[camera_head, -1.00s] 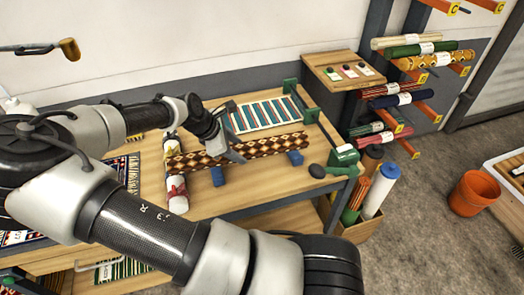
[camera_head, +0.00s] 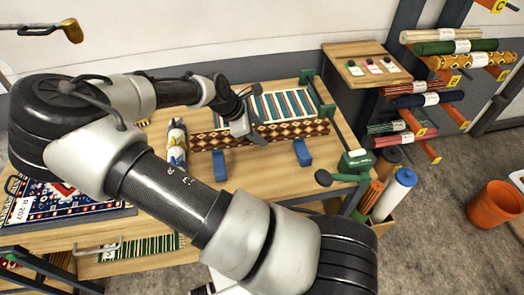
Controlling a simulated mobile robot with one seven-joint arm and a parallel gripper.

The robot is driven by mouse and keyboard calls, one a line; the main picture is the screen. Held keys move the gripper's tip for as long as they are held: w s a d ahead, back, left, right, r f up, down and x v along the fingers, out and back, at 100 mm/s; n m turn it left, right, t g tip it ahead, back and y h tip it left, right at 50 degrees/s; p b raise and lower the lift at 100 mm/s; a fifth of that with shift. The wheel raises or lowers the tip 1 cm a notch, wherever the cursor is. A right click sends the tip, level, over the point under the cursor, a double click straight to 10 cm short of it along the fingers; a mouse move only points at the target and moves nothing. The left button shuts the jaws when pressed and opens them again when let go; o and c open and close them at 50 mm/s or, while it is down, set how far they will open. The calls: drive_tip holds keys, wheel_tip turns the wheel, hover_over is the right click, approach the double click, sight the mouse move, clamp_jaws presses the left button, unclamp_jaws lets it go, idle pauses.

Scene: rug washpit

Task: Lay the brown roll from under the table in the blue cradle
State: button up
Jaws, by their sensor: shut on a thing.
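The brown roll (camera_head: 285,131), with a brown and cream diamond pattern, lies crosswise above the wooden table top (camera_head: 265,178). My gripper (camera_head: 242,128) is shut on it left of its middle, from above. The blue cradle shows as two blue blocks, a left one (camera_head: 219,166) and a right one (camera_head: 302,153). In the picture the roll is just above and behind the blocks. I cannot tell whether it touches them.
A green clamp-like tool (camera_head: 352,166) is at the right edge. A rack of rolls (camera_head: 447,47) and an orange bucket (camera_head: 494,205) are farther right.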

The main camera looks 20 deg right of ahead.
wheel_tip(320, 180, down, 8)
drive_tip(key=shift+f, duration=0.1)
idle(0.4)
drive_tip(key=o, duration=1.5)
drive_tip(key=shift+c, duration=0.2)
